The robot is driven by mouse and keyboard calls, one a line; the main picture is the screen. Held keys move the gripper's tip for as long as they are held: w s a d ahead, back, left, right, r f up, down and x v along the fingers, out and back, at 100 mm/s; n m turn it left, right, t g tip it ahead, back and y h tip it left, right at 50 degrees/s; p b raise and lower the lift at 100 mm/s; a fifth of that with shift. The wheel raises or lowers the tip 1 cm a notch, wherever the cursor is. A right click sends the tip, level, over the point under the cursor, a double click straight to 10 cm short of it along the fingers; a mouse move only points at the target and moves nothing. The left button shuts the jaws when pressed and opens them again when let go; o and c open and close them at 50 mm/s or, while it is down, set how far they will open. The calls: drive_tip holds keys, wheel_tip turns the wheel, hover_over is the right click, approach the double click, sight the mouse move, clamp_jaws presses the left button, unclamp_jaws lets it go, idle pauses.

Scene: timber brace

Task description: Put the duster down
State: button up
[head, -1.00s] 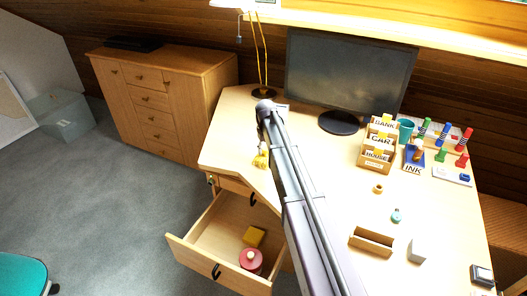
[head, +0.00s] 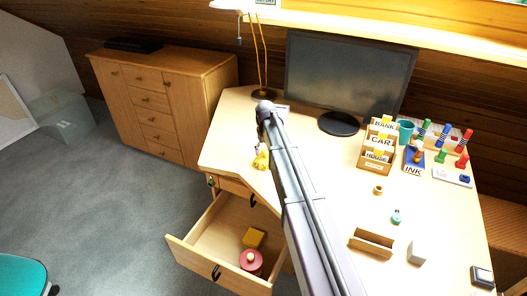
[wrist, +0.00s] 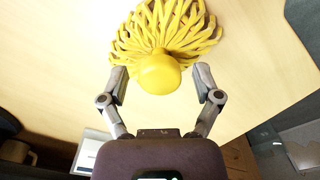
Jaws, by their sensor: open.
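The duster (wrist: 165,35) is yellow, with a fan of thick strands and a round knob (wrist: 160,73) toward my gripper. In the wrist view it appears to lie on the pale desk top. My gripper (wrist: 160,78) is open, with one finger on each side of the knob and a gap visible at both sides. In the head view a small part of the yellow duster (head: 261,160) shows at the desk's left part, beside my arm.
An open drawer (head: 203,238) below the desk's left side holds a yellow block (head: 254,237) and a pink round container (head: 251,261). Card boxes (head: 377,160), stamps and a wooden tray (head: 371,243) are on the right.

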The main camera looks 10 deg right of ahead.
sight(266, 151)
wheel_tip(266, 151, up, 12)
drive_tip(key=p, duration=1.1)
drive_tip(key=shift+p, duration=0.4)
idle(0.3)
drive_tip(key=s+m, duration=0.1)
drive_tip(key=s, duration=2.8)
drive_tip(key=shift+s+a+m, duration=0.25)
drive_tip(key=shift+a+m, duration=0.15)
